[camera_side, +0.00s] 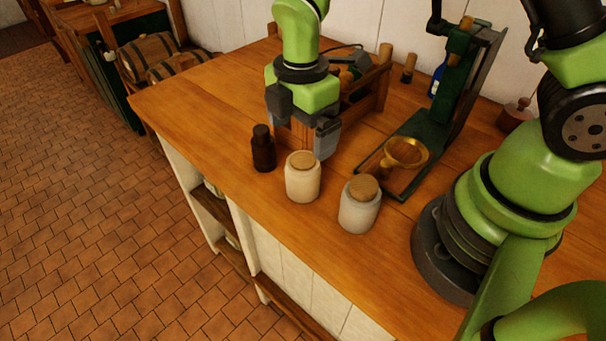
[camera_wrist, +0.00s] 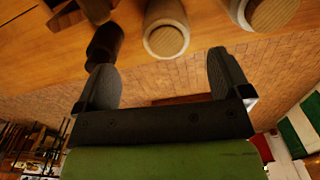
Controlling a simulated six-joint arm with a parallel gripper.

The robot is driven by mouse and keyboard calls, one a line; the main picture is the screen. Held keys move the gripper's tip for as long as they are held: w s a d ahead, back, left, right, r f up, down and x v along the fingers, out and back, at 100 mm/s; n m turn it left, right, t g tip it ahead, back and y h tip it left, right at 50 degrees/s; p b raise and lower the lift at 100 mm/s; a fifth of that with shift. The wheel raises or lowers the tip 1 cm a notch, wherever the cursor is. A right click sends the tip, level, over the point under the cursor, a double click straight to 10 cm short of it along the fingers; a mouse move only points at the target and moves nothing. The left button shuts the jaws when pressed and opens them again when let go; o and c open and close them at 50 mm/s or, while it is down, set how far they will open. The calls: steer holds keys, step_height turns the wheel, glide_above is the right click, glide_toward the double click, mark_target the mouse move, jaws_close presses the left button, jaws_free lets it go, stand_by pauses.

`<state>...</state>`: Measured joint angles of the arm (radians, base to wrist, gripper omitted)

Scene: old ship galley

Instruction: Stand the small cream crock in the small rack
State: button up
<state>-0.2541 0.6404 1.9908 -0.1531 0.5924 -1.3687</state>
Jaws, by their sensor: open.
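The cream crock (camera_side: 302,182), with a cork lid, stands upright on the wooden counter; in the wrist view it is the crock (camera_wrist: 166,14) near the top middle. A greyer crock (camera_side: 358,213) stands to its right, also at the top right of the wrist view (camera_wrist: 236,10). A wooden rack (camera_side: 378,88) stands behind my gripper, partly hidden; I cannot tell its inside layout. My gripper (camera_side: 301,124) is open and empty, above and behind the cream crock. Its two fingers are spread with a clear gap in the wrist view (camera_wrist: 163,78).
A dark bottle (camera_side: 263,152) stands left of the cream crock. A green stand (camera_side: 450,110) and a brass strainer (camera_side: 406,152) are to the right. A small reddish pot (camera_side: 514,116) is further right. The counter's left part is clear; its front edge runs close to the crocks.

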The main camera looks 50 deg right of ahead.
mark_target(303, 159)
steer(key=f, duration=0.7)
steer(key=shift+s+a+f, duration=0.15)
steer(key=shift+s+f, duration=0.1)
steer(key=shift+s, duration=0.1)
steer(key=c, duration=1.4)
